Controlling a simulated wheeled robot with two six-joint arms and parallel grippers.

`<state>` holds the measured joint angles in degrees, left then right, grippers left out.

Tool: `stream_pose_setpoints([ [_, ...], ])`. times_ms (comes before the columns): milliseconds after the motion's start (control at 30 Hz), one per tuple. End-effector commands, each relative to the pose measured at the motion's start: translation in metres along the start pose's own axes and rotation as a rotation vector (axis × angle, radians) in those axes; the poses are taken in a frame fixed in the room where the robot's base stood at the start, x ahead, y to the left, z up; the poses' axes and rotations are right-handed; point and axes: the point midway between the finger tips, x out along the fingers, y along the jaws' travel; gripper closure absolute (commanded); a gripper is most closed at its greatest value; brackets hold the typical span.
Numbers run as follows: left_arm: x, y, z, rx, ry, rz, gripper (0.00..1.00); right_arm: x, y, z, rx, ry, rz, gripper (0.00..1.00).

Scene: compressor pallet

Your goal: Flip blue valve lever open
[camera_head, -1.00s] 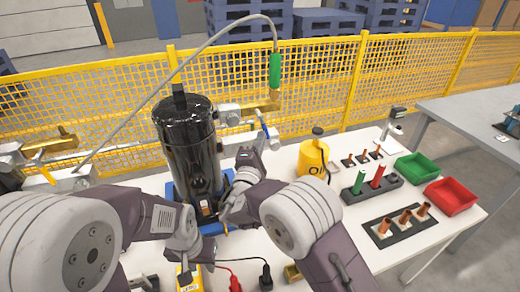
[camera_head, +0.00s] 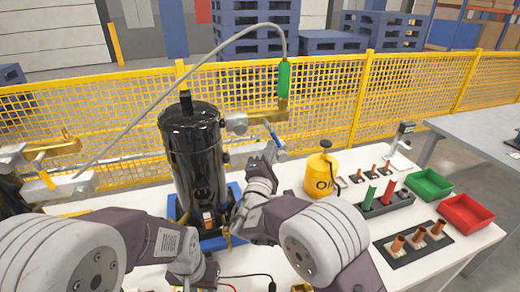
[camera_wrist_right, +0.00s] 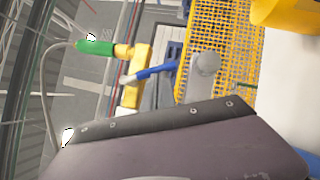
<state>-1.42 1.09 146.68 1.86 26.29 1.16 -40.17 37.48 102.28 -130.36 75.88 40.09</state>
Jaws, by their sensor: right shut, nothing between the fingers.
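The blue valve lever (camera_head: 274,134) is at the brass and steel fittings right of the black compressor tank (camera_head: 193,155). It slants down to the right in the head view. In the right wrist view the blue lever (camera_wrist_right: 157,71) lies beside a brass block (camera_wrist_right: 136,76) and a round grey fitting (camera_wrist_right: 205,68). My right gripper (camera_head: 270,151) is shut and empty, just below and left of the lever; I cannot tell whether it touches. My left arm's wrist (camera_head: 186,262) is low in front of the tank; its fingertips are not clear.
A green-sleeved hose end (camera_head: 284,79) stands above the lever, with its grey hose arching left. A yellow oil can (camera_head: 321,174) stands right of my right gripper. Green (camera_head: 430,184) and red (camera_head: 466,213) bins are farther right. A yellow mesh fence (camera_head: 330,95) runs behind.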

Motion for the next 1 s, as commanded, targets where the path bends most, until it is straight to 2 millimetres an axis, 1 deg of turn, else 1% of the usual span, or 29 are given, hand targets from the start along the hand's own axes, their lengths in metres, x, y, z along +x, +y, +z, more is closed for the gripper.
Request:
stream_pose_setpoints([
  [67,0.001,0.000,0.000,0.000,0.000,0.000,0.64,-0.002,0.000,-0.001,0.000,0.002,0.000,1.00],
  [167,0.003,0.000,0.000,0.000,0.000,0.000,0.64,-0.013,-0.001,-0.001,0.000,0.004,0.000,1.00],
  [400,0.011,0.000,0.001,0.000,0.000,0.000,0.64,-0.062,0.000,-0.001,0.001,0.004,0.001,1.00],
  [500,0.012,0.000,0.001,0.000,0.000,0.000,0.64,-0.078,0.000,-0.001,0.000,0.003,0.001,1.00],
  [600,0.013,0.000,0.001,0.000,0.000,0.000,0.64,-0.088,0.001,0.000,0.001,0.002,0.002,1.00],
  [700,0.013,0.000,0.001,0.000,0.000,0.000,0.64,-0.092,0.001,0.001,0.001,-0.001,0.001,1.00],
  [933,0.013,0.000,0.001,0.000,0.000,0.000,0.64,-0.092,0.001,0.001,0.001,-0.001,0.001,1.00],
  [967,0.013,0.000,0.001,0.000,0.000,0.000,0.69,-0.092,0.001,0.001,0.001,-0.001,0.001,1.00],
  [1000,0.013,0.000,0.001,0.000,0.000,0.000,0.80,-0.092,0.001,0.001,0.001,-0.001,0.001,1.00],
])
